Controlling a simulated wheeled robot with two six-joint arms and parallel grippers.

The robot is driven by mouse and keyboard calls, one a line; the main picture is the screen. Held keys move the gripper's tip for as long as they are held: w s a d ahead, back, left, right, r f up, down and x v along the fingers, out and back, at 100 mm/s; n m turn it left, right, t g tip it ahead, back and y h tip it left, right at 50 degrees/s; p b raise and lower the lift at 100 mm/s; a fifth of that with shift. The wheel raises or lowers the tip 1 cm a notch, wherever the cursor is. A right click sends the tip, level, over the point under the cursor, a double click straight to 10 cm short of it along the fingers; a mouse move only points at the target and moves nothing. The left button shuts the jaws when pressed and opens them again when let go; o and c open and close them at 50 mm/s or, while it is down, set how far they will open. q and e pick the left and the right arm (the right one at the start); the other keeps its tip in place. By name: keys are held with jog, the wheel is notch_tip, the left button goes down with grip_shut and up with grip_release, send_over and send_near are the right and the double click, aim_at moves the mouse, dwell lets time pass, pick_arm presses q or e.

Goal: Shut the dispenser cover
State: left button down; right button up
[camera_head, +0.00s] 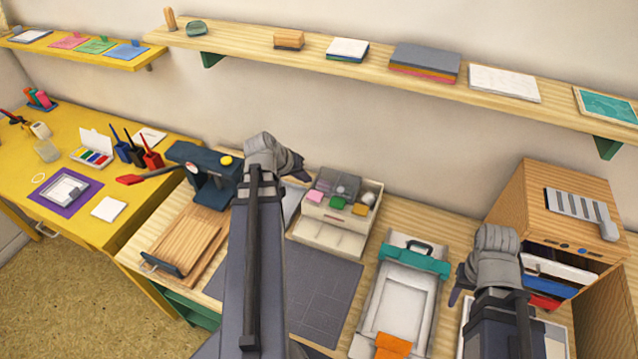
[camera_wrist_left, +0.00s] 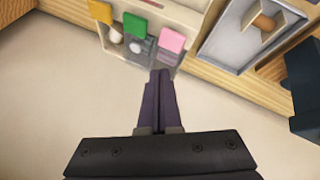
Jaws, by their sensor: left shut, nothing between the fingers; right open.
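The dispenser is a cream box (camera_head: 330,238) on the wooden table, with compartments, a pink tab (camera_head: 315,196), a green tab (camera_head: 338,202) and a yellow tab (camera_head: 360,209) on its front. In the left wrist view the pink (camera_wrist_left: 171,40), green (camera_wrist_left: 135,25) and yellow (camera_wrist_left: 100,12) tabs show, with clear panels and pale round items near them. I cannot tell how far each cover is open. My left gripper (camera_head: 303,176) is shut and empty, up and left of the dispenser; its fingers (camera_wrist_left: 159,95) point toward the pink tab's side. My right gripper (camera_head: 455,296) is open, well right of the dispenser.
A dark press (camera_head: 205,175) and a wooden tray (camera_head: 190,240) stand left of the dispenser. A grey mat (camera_head: 320,300) lies in front. A teal-clipped white tray (camera_head: 400,290) and a wooden cabinet (camera_head: 540,190) stand right. A shelf (camera_head: 400,68) runs above.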

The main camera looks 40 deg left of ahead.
aim_at(318, 194)
pick_arm(q)
jog(key=b+x, duration=0.8)
jog(key=x, duration=0.2)
jog(key=shift+s+f, duration=0.15)
jog(key=shift+w+d, duration=0.75)
jog(key=shift+d, duration=0.2)
jog(key=shift+w+d, duration=0.45)
jog(key=shift+d, duration=0.1)
pick_arm(e)
notch_tip(318, 194, down, 9)
jog(key=shift+r, duration=0.2)
pick_arm(q)
jog(key=shift+d, duration=0.15)
pick_arm(e)
jog(key=shift+d, duration=0.1)
